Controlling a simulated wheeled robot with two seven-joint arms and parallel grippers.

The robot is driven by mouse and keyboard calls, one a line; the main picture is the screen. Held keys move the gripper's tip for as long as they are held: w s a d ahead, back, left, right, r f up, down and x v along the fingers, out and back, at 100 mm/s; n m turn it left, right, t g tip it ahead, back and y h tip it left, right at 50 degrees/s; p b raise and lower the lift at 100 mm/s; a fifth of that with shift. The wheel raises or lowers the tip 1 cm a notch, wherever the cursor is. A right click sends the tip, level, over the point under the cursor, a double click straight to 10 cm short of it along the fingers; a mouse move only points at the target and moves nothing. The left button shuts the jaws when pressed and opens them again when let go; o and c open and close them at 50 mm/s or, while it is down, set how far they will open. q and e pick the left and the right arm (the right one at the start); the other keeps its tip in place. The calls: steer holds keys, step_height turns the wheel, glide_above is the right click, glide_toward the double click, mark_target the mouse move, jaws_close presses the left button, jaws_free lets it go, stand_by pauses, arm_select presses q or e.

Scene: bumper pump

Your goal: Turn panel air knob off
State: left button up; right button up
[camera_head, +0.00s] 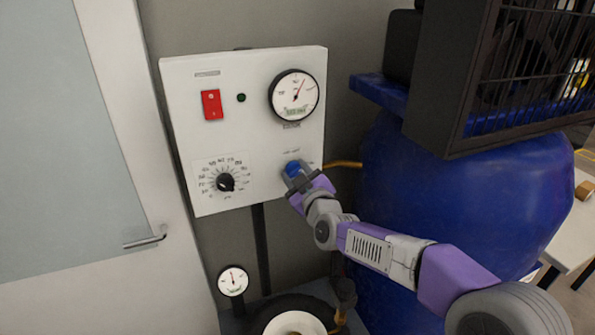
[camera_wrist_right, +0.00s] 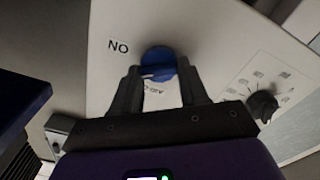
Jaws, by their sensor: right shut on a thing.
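The white control panel (camera_head: 245,130) hangs on the wall, with a blue air knob (camera_head: 292,168) low on its right side. My right gripper (camera_head: 297,177) is at the panel with its fingers around this knob. In the right wrist view the blue knob (camera_wrist_right: 158,63) sits between the two dark fingertips (camera_wrist_right: 158,75), shut on it. A "NO" label is beside the knob there, seen from a turned wrist. The fingers and wrist hide part of the knob in the head view. My left gripper is out of view.
The panel also bears a red switch (camera_head: 212,105), a round gauge (camera_head: 294,95) and a black dial (camera_head: 226,182). A large blue tank (camera_head: 465,200) with a dark cage (camera_head: 470,75) stands close on the right. A door (camera_head: 70,130) is on the left.

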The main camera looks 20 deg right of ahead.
steer(key=n+p, duration=0.1)
steer(key=n, duration=0.5)
steer(key=shift+a+f+p, duration=0.1)
steer(key=shift+p, duration=0.25)
steer(key=n+p, duration=0.1)
steer(key=n, duration=0.4)
steer(key=shift+f, duration=0.1)
steer(key=shift+n, duration=0.4)
steer(key=o, duration=1.1)
steer(key=shift+c, duration=0.2)
steer(key=s, duration=0.7)
steer(key=shift+s+a, duration=0.2)
steer(key=shift+s, duration=0.1)
